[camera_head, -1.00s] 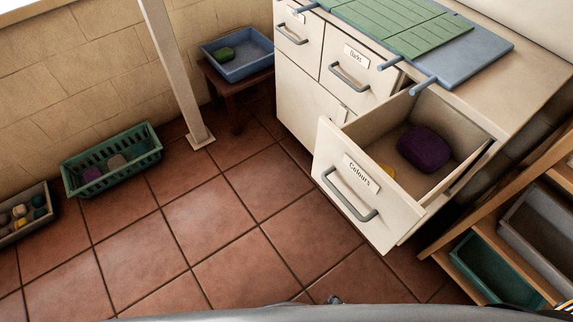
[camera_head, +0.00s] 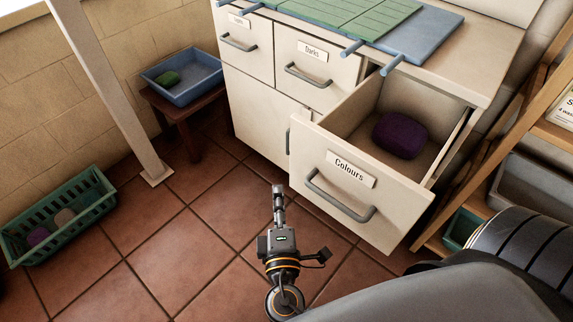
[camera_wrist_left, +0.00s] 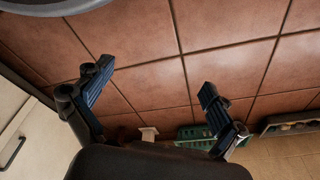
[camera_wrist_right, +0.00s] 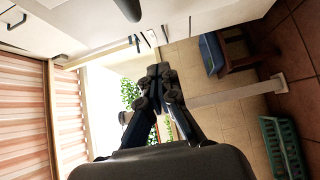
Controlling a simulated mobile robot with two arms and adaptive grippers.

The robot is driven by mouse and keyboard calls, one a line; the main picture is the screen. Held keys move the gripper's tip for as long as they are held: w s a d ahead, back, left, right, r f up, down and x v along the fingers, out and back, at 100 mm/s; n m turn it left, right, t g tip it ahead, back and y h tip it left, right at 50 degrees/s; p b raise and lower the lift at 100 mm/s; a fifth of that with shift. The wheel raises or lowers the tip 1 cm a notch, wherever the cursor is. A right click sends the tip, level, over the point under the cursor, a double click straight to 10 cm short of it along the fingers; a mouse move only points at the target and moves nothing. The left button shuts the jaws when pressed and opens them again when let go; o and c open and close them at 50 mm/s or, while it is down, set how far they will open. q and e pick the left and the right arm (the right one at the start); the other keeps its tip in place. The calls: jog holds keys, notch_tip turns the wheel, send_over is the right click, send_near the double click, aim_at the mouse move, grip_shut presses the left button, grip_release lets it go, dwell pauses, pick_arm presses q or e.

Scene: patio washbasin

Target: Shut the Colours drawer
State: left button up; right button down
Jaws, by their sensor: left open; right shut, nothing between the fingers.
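The Colours drawer (camera_head: 395,205) is pulled well out of the cream cabinet; its label and grey bar handle (camera_head: 340,200) face me. A purple bundle (camera_head: 400,135) lies inside; the front panel hides part of the drawer's floor. My right gripper (camera_head: 279,190) is shut and empty, just left of the drawer front in the head view, with a gap to the handle in the picture. In the right wrist view its fingers (camera_wrist_right: 159,74) are together. My left gripper (camera_wrist_left: 153,77) is open and empty over the floor tiles in the left wrist view; the head view does not show it.
The Darks drawer (camera_head: 315,75) beside it looks shut. A wooden shelf (camera_head: 485,165) stands close on the right. A green basket (camera_head: 85,215) and a post (camera_head: 110,90) stand left.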

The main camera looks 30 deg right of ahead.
pick_arm(q)
jog(key=shift+s+a+f+p, duration=0.1)
jog(key=shift+s+f+p, duration=0.15)
jog(key=shift+s+f, duration=0.4)
jog(key=shift+s+a+f+p, duration=0.1)
jog(key=shift+s+f+p, duration=0.2)
jog(key=shift+f, duration=0.7)
jog(key=shift+s+f+p, duration=0.2)
jog(key=shift+s+f, duration=0.3)
jog(key=shift+f, duration=0.3)
pick_arm(e)
jog(key=w+d, duration=0.5)
jog(key=w, duration=0.1)
jog(key=shift+w+d, duration=0.2)
jog(key=shift+d, duration=0.15)
